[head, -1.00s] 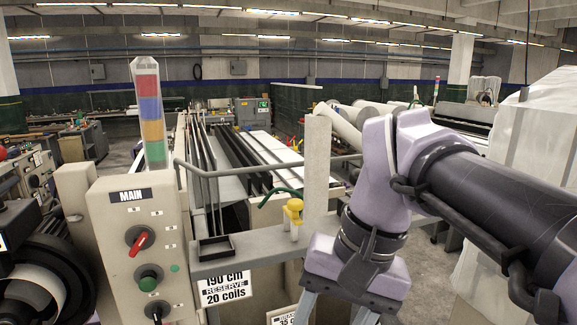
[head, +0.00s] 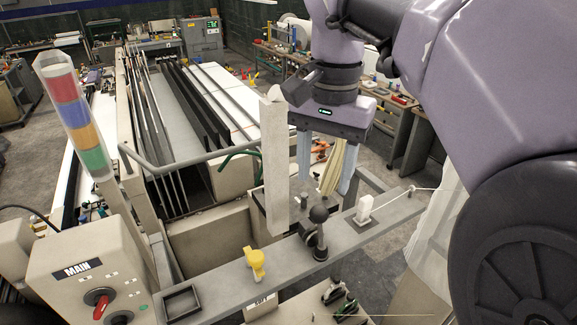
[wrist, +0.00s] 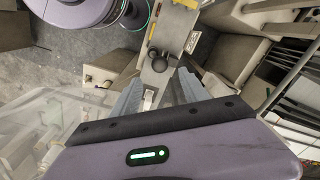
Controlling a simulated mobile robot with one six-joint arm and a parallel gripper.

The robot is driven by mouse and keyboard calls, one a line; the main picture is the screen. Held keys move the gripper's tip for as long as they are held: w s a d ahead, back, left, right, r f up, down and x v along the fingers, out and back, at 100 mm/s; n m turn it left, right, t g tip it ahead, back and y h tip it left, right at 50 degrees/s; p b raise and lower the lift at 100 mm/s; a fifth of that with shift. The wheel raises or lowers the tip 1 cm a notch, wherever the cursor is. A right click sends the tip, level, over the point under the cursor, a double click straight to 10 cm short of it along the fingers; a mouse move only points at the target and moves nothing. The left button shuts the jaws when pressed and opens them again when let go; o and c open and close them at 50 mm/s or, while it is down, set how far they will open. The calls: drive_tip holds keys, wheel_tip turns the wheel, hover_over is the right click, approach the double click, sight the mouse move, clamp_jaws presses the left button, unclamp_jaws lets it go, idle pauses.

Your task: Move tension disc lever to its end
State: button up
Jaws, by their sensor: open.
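A lever with a dark ball knob (head: 318,214) stands on the grey rail, beside a dark round disc part; I take it as the tension disc lever. The ball (wrist: 157,66) also shows in the wrist view, just beyond my fingertips and roughly between their lines. My gripper (head: 325,180) hangs above and behind the lever in the head view, fingers pointing down and spread apart. In the wrist view my gripper (wrist: 157,90) is open, and no grip on the knob shows. A cream strip (head: 332,168) appears between the fingers; I cannot tell its depth.
The grey rail (head: 220,270) carries a yellow part (head: 255,263) and a white guide (head: 364,208) with a thread. A pale upright post (head: 275,165) stands close left of my gripper. The MAIN control box (head: 75,275) is at lower left. Floor shows beyond the rail.

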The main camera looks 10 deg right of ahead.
sight(320, 207)
drive_tip(key=f, duration=0.3)
drive_tip(key=f+b, duration=0.1)
drive_tip(key=f, duration=0.3)
drive_tip(key=shift+s+a, duration=0.1)
drive_tip(key=shift+s, duration=0.1)
drive_tip(key=shift+w+f, duration=0.25)
drive_tip(key=shift+f, duration=0.1)
drive_tip(key=shift+s, duration=0.1)
clamp_jaws()
idle(0.6)
